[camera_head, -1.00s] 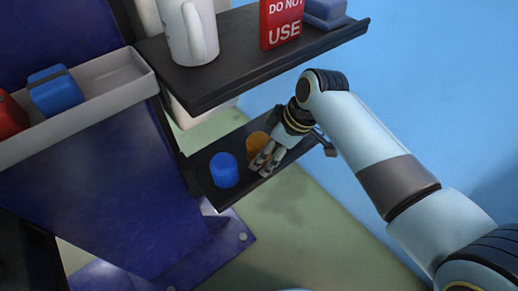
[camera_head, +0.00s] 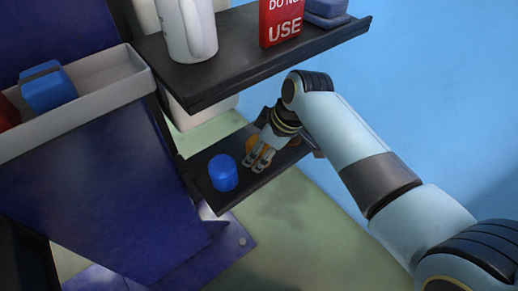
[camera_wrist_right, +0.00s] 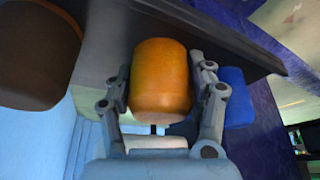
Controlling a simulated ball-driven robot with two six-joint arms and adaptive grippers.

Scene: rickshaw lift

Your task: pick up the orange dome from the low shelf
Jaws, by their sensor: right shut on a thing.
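The orange dome (camera_head: 253,142) is on the low shelf (camera_head: 238,201), partly hidden behind my right gripper (camera_head: 255,163). In the right wrist view the dome (camera_wrist_right: 160,75) sits between the two fingers of my right gripper (camera_wrist_right: 161,90), which are shut on it from both sides. I cannot tell whether the dome's base still touches the shelf. My left gripper is not in view.
A blue rounded piece (camera_head: 223,172) stands close to the left of my gripper. A dark upper shelf (camera_head: 255,62) overhangs, with a white mug (camera_head: 191,32) and a red box (camera_head: 281,22). A brown rounded thing (camera_wrist_right: 38,55) shows in the wrist view.

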